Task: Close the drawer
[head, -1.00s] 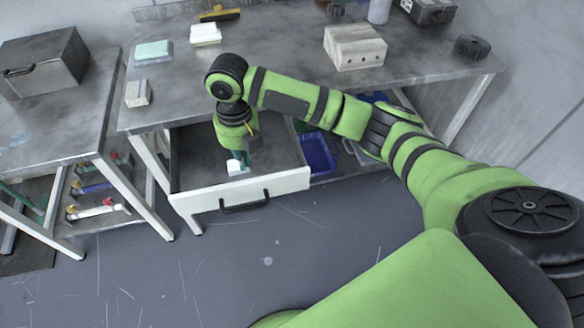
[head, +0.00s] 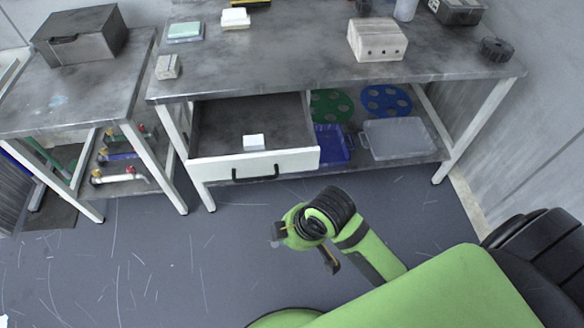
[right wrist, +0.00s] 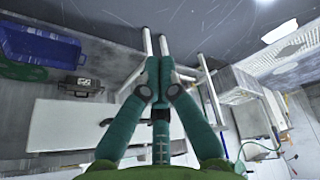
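The drawer (head: 255,164) under the large workbench is open in the head view, pulled out toward me. Its white front has a black handle (head: 256,178). A small white block (head: 253,142) lies inside, near the front. In the right wrist view a white panel that looks like the drawer front (right wrist: 75,125) is at the left. My right gripper (right wrist: 160,72) has its teal fingertips together, with nothing visible between them. In the head view my right wrist is in front of and below the drawer, apart from it; its fingers are not clear there. My left gripper is not in view.
The workbench (head: 300,60) holds a white block with holes (head: 377,40) and several small items. A blue bin (head: 332,145) and a grey tray (head: 400,138) sit on the lower shelf right of the drawer. A side table (head: 80,85) stands left. The floor ahead is clear.

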